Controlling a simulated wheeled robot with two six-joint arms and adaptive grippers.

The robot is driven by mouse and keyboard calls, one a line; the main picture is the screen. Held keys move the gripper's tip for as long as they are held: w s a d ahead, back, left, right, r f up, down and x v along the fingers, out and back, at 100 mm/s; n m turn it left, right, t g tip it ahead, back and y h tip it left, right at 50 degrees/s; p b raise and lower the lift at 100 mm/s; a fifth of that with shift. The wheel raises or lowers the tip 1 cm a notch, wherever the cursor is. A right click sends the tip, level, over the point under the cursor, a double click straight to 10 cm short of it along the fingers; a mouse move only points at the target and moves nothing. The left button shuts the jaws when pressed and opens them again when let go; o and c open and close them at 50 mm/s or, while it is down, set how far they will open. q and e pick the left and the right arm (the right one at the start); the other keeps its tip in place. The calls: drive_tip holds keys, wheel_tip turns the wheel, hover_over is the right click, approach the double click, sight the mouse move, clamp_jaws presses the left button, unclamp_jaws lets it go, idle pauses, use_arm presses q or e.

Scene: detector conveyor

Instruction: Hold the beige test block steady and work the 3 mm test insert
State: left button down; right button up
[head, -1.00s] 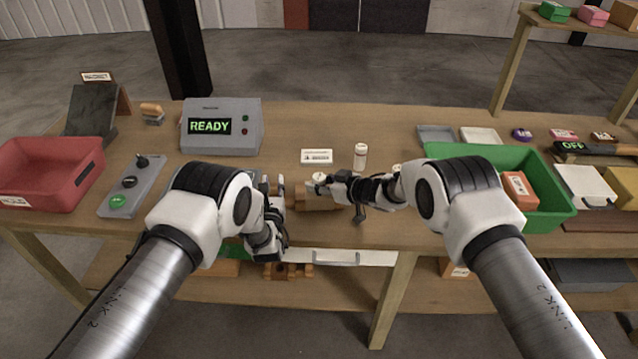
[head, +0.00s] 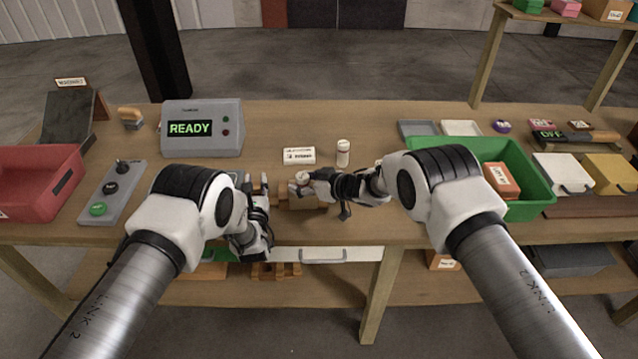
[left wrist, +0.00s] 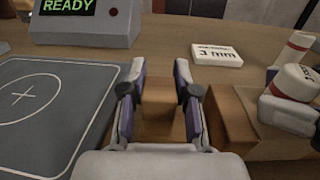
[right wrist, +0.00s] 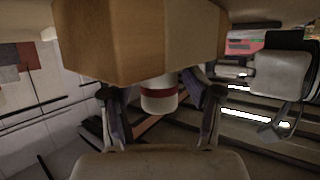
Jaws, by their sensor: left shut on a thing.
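The beige test block (head: 298,197) lies near the table's front edge, with its larger part (left wrist: 232,120) right of my left fingers. My left gripper (left wrist: 160,95) is shut on a narrower part of the block (left wrist: 158,118). A white insert with a red band (right wrist: 159,95) shows against the block in the right wrist view. Its white top shows in the head view (head: 302,177). A white card (left wrist: 217,53) reading 3 mm lies behind the block.
A red bin (head: 38,182) is far left and a green bin (head: 530,195) is right, close to my right arm.

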use_arm(q)
drive_tip(key=shift+f, duration=0.1)
use_arm(e)
drive_tip(key=v, duration=1.2)
use_arm(q)
drive_tip(key=c, duration=0.8)
unclamp_jaws()
drive_tip(key=shift+s, duration=0.1)
